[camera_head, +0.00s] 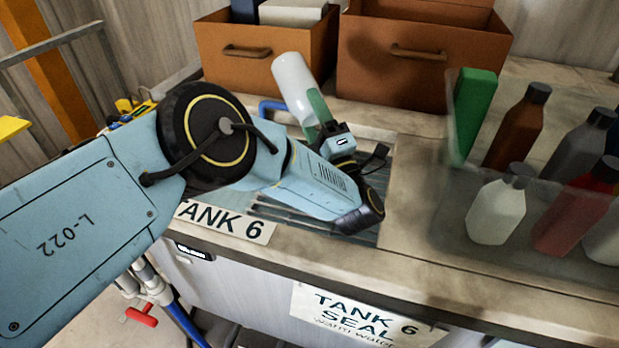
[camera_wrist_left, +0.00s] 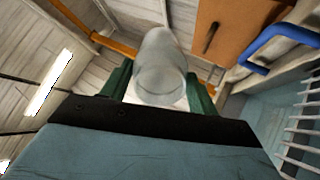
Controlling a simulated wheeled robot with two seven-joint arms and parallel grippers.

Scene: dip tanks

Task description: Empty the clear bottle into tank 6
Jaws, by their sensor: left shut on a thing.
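The clear bottle (camera_head: 292,82) is pale and see-through, held tilted in my left gripper (camera_head: 318,108). Its green fingers are shut on the bottle's side. In the left wrist view the bottle (camera_wrist_left: 162,75) stands between the green fingers (camera_wrist_left: 160,92), with a round end towards the camera. I cannot tell whether any liquid is in it. Tank 6 (camera_head: 384,165) is a recessed opening in the counter below my left wrist, which hides much of it. Its label (camera_head: 225,222) lies at the front left. My right gripper is not in view.
A clear bin (camera_head: 560,270) at the right holds several bottles, among them a white one (camera_head: 498,210) and a red one (camera_head: 577,218). A green box (camera_head: 474,110) stands at its left end. Two brown drawers (camera_head: 262,55) (camera_head: 420,70) stand behind the tank. A blue bent tube (camera_head: 270,104) is beside the bottle.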

